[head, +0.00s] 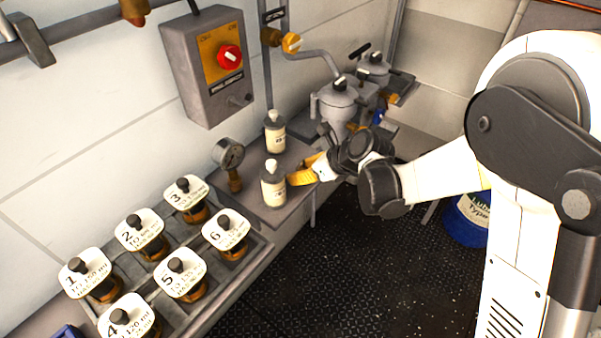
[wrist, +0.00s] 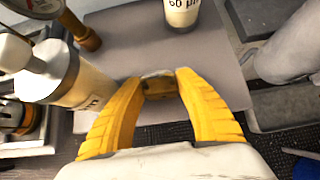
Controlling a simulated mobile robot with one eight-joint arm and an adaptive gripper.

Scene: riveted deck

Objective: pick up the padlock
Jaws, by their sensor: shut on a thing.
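My gripper (head: 304,170) has yellow fingers and reaches in from the right over the grey bench, beside a labelled bottle. In the wrist view its fingers (wrist: 160,80) are closed on a small brass-coloured thing with a pale grey upper edge, which I take to be the padlock (wrist: 158,89). Only part of the padlock shows between the fingertips. In the head view I cannot make it out at the gripper. I cannot tell whether it touches the bench.
A bottle (head: 274,187) stands close left of my gripper, with another bottle (head: 275,137) behind it. A gauge (head: 230,154) stands further left. Several numbered jars sit in a tray (head: 190,315) at the front left. Grey canisters (head: 338,104) stand behind my gripper.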

